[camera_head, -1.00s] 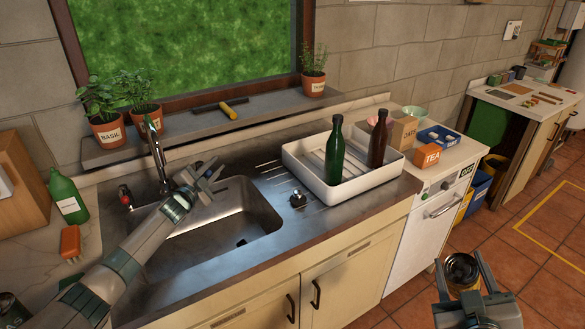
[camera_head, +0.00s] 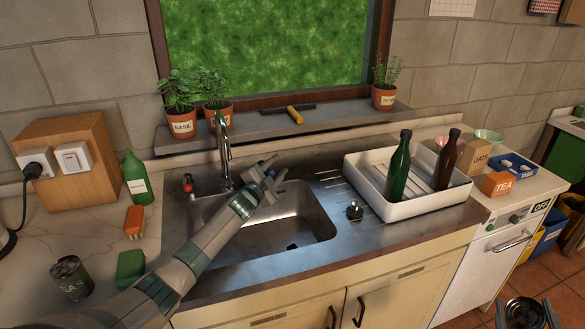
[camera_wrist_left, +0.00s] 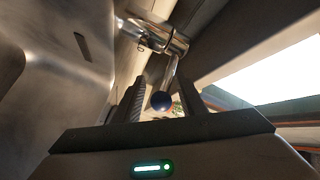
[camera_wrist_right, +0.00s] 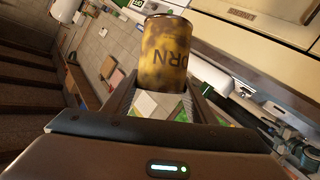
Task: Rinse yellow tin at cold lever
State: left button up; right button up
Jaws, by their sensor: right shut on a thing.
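The yellow tin (camera_wrist_right: 165,58), stained and with "ORN" legible on it, is between the fingers of my right gripper (camera_wrist_right: 165,95), which is shut on it. My left gripper (camera_head: 273,168) is open over the sink (camera_head: 290,225), beside the tap (camera_head: 226,160). In the left wrist view a dark blue ball (camera_wrist_left: 161,101), the cold lever's knob, shows between the spread fingers; contact cannot be told. A red knob (camera_head: 188,183) is left of the tap.
A white rack (camera_head: 408,208) with two bottles stands right of the sink, beside a black plug (camera_head: 354,211). Potted herbs line the sill.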

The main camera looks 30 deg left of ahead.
pick_arm(q)
jog(key=shift+s, duration=0.15)
pick_arm(e)
jog(key=shift+r, duration=0.15)
